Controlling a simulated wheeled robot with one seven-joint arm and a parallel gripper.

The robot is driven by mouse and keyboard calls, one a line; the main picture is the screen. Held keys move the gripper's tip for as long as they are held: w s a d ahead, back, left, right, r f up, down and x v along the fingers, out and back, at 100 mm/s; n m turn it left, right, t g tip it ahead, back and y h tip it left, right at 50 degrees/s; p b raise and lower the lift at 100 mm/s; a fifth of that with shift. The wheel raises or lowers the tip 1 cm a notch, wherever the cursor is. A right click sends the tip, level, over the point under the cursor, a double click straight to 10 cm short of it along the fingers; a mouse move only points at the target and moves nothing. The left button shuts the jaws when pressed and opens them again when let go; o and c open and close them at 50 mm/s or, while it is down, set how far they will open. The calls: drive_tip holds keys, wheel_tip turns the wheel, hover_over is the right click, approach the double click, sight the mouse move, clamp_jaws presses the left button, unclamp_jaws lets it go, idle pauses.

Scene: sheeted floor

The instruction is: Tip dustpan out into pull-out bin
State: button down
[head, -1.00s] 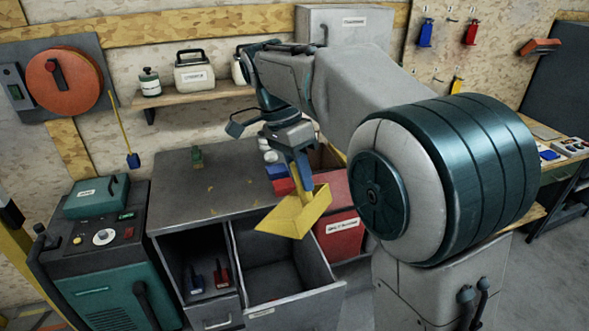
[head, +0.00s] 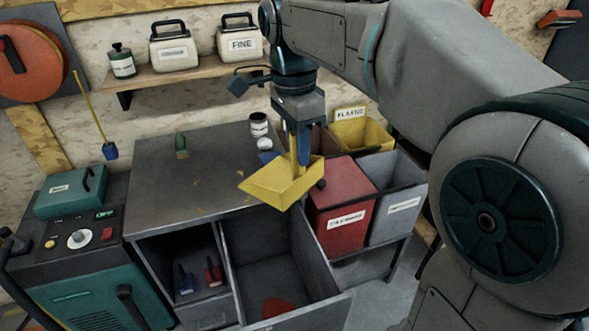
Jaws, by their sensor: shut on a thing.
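My gripper (head: 303,152) is shut on the yellow dustpan (head: 285,186), gripping its upright handle. The dustpan hangs above the back right part of the pull-out bin (head: 330,292), a grey open drawer in the workbench. Its pan looks close to level, with its lip to the left. I cannot see clearly whether anything lies in it. A flat orange-red piece (head: 277,308) shows on the floor of the bin near its front; the rest of the visible inside looks bare.
A red bin (head: 343,222), a grey bin (head: 402,209) and a yellow bin (head: 380,141) stand to the right. The benchtop (head: 190,165) carries a green-handled brush (head: 181,146) and yellow bits. Blue and red tools (head: 214,271) sit in the left cubby.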

sight(296, 171)
drive_tip(key=shift+t+y, duration=0.3)
drive_tip(key=shift+y, duration=0.1)
drive_tip(key=f+b, duration=0.3)
drive_tip(key=f, duration=0.1)
drive_tip(key=f+b, duration=0.2)
drive_tip(key=shift+w+a+f+b, duration=0.2)
drive_tip(key=shift+w+b, duration=0.1)
